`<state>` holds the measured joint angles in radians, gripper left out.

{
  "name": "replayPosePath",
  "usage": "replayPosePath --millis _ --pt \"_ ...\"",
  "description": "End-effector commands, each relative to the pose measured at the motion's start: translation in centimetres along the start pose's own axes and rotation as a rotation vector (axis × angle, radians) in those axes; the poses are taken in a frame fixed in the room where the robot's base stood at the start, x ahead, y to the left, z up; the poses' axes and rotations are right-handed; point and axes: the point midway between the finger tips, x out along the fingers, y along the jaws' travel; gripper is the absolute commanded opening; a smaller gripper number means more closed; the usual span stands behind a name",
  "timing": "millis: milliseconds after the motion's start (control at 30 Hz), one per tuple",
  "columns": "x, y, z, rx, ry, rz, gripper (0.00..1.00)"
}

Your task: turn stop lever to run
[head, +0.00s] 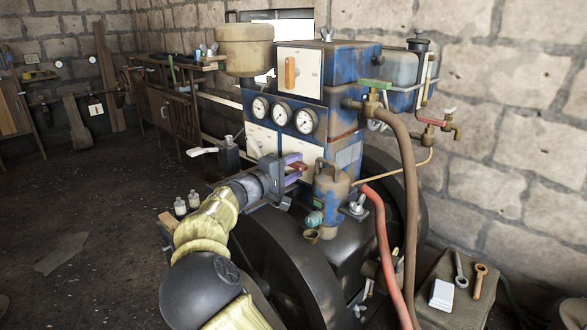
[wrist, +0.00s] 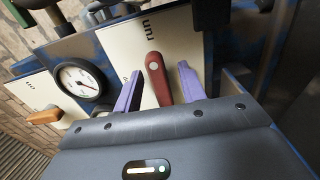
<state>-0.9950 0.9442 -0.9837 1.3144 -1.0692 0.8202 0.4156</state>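The red stop lever (wrist: 157,80) stands out from a cream plate (wrist: 175,45) marked "run" near its upper end in the wrist view. A second marking on the plate is partly hidden by a finger. My gripper (wrist: 159,90) is open, with one purple finger on each side of the lever and a visible gap to each. In the head view my gripper (head: 294,168) is at the front of the blue engine housing (head: 335,75), and the lever (head: 299,166) shows at its fingertips. Whether the fingers touch the plate cannot be told.
Pressure gauges (head: 283,114) sit above my gripper. An orange handle (head: 290,73) is on an upper cream panel. A dark flywheel (head: 275,255) lies below. Red (head: 385,240) and brown hoses (head: 407,170) hang at the right.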

Motion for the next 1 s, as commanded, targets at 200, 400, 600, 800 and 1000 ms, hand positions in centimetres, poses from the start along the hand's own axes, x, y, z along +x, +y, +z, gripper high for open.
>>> replayPosePath --millis 200,400,600,800,1000 --pt "0.0 0.1 0.0 -0.001 0.0 0.001 0.4" --pt "-1.0 0.1 -0.1 -0.001 0.003 0.001 0.4" --pt "-4.2 0.1 -0.1 -0.001 0.004 0.001 0.4" --pt "-8.2 0.1 -0.1 -0.002 0.004 0.0 0.4" --pt "-12.2 0.1 -0.1 -0.002 0.004 0.0 0.4"
